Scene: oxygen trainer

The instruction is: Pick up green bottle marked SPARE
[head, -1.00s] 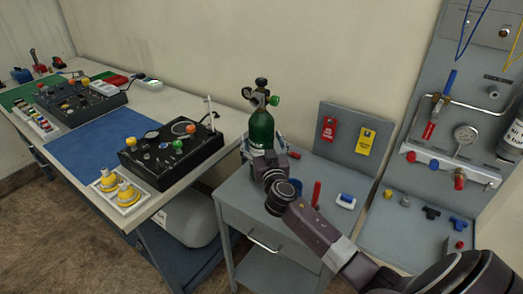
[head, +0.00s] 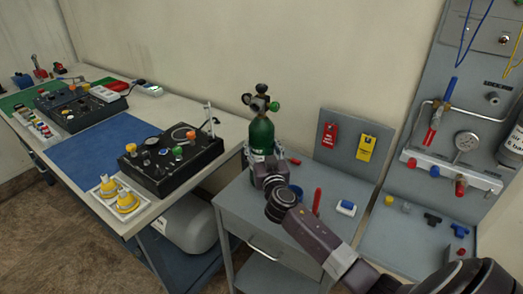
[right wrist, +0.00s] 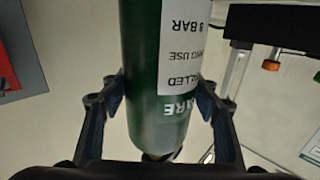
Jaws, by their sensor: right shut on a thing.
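The green bottle (head: 262,136) stands upright at the back left of the grey cabinet in the head view, with a dark valve, gauge and green knob on top. In the right wrist view the bottle (right wrist: 142,60) fills the middle; its white label is partly readable, and the letters "ARE" show on a green band. My right gripper (right wrist: 160,98) has one finger on each side of the bottle and is shut on it. In the head view the right gripper (head: 268,165) hides the bottle's lower part, so I cannot tell whether its base touches the cabinet. My left gripper is out of view.
The grey cabinet (head: 262,225) also holds a red upright object (head: 317,201) and a blue-and-white item (head: 346,208). A panel with red (head: 329,133) and yellow tags (head: 366,148) stands behind. A black control box (head: 160,174) is on the bench to the left.

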